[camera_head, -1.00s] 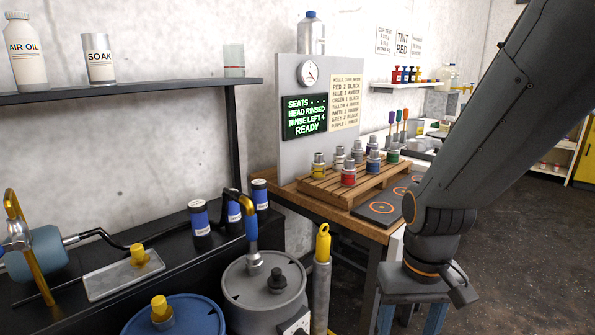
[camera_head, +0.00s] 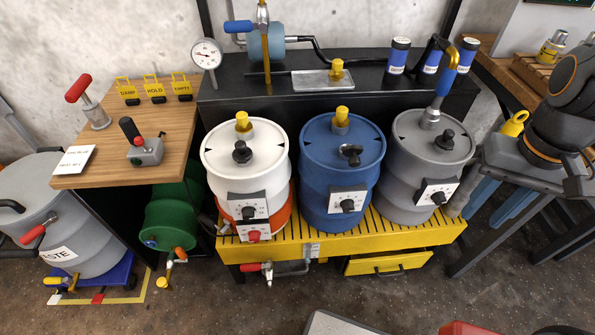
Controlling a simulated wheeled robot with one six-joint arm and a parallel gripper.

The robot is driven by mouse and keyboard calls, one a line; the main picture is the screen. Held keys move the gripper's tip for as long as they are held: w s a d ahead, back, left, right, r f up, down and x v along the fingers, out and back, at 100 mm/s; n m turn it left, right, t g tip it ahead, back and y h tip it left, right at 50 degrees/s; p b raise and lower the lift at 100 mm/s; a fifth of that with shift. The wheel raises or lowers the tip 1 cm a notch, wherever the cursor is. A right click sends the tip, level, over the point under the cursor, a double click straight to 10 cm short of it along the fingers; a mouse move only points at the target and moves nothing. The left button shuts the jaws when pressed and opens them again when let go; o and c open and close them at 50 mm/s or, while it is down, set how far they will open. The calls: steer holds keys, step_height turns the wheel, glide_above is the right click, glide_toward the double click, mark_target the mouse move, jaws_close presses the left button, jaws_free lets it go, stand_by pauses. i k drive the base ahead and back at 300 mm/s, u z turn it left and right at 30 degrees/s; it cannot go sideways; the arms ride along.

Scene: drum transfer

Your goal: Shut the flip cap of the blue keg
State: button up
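The blue keg (camera_head: 318,180) stands upright in the middle of a row of three, on a yellow slatted stand. Its flip cap (camera_head: 351,154) is a small black piece on the near right of the lid. It looks tilted up, unlike the flatter black caps on the white and grey kegs; its exact angle is too small to tell. A yellow fitting (camera_head: 341,116) stands at the back of the lid.
A black shelf (camera_head: 300,105) with pipework and blue-labelled cans runs behind. The yellow stand (camera_head: 370,240) carries the kegs. Space above the lids is mostly clear.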

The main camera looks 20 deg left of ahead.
mark_target(352, 151)
steer(key=u, duration=0.8)
steer(key=k, duration=0.35)
steer(key=z, duration=2.55)
steer(key=k, duration=0.75)
steer(key=u, duration=1.5)
